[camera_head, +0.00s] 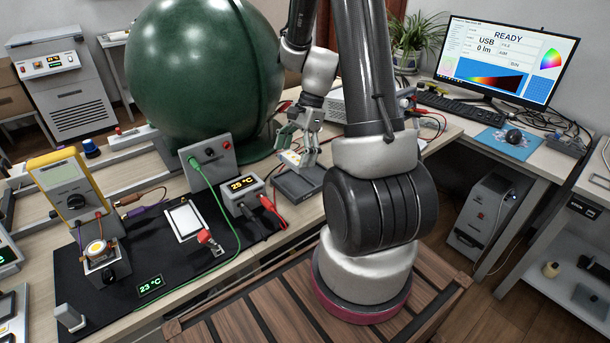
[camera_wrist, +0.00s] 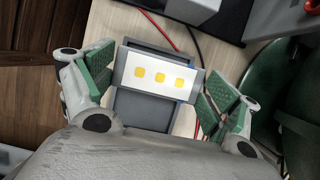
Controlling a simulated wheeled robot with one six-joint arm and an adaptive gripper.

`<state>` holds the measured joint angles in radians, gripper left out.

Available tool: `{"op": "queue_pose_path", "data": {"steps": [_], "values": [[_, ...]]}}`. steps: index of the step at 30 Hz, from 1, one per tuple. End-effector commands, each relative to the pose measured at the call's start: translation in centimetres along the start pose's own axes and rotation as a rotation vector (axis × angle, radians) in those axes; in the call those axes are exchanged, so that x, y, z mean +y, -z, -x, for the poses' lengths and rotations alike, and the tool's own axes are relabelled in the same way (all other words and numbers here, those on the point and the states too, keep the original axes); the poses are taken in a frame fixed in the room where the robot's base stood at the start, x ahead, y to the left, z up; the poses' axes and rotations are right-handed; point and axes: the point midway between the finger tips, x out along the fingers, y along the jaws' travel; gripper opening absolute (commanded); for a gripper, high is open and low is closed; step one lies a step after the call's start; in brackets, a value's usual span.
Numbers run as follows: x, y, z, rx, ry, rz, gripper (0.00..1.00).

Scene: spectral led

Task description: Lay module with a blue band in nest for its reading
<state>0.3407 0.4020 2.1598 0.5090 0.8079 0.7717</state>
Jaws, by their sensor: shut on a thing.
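My gripper (camera_head: 301,145) is at the workbench's middle, over a small dark grey tray (camera_head: 298,184). A thin blue edge shows at the module's right end; a full band cannot be made out. The tray (camera_wrist: 142,110) lies below the module; how far apart they are I cannot tell. A framed white plate (camera_head: 185,220) and a fixture with a round yellow light (camera_head: 97,250) sit on a black mat; which is the nest is unclear.
A large green sphere (camera_head: 200,70) stands behind the tray. A small 25 °C display box (camera_head: 243,195), red and black clips and a green cable lie left of it. A yellow meter (camera_head: 66,185) stands far left. The monitor (camera_head: 508,60) reads READY.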

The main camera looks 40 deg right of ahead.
Motion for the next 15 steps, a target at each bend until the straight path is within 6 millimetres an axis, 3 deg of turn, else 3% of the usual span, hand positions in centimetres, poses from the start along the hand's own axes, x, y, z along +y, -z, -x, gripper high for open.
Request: {"op": "queue_pose_path", "data": {"steps": [3, 10, 15], "values": [[0.1, 0.8, -2.0, -0.002, -0.003, -0.003, 0.6], [0.0, 1.6, -3.9, -0.002, -0.001, -0.003, 0.6], [0.0, 2.6, -6.4, -0.001, -0.001, -0.003, 0.6]]}}
